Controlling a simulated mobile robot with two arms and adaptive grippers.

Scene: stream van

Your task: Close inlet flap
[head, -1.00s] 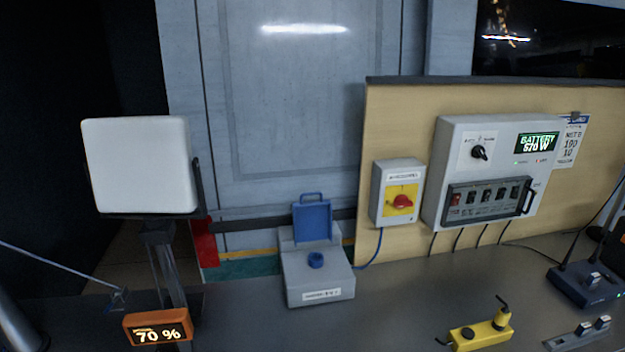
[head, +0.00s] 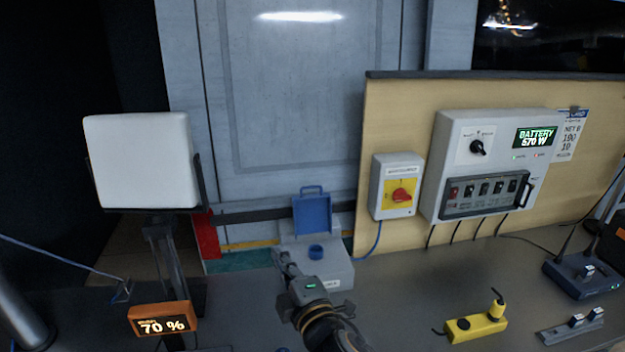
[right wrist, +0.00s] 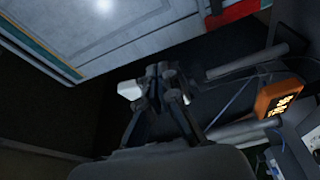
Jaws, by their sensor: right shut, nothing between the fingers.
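The inlet box is a grey box (head: 337,270) on the counter in the head view. Its blue flap (head: 312,214) stands up open at the back, with a handle loop at its top. A round blue socket (head: 317,252) shows on the box top. My right gripper (head: 280,256) is shut and empty at the left front of the box, covering part of its front and label. I cannot tell whether it touches the box. In the right wrist view my gripper (right wrist: 158,72) shows with its fingers together. The left gripper is not in view.
A white lamp panel (head: 143,162) on a stand and an orange 70 % display (head: 163,319) are at the left. A grey switch box with a red knob (head: 402,195) and a battery panel (head: 477,202) hang at the right. A yellow power strip (head: 477,327) lies on the counter.

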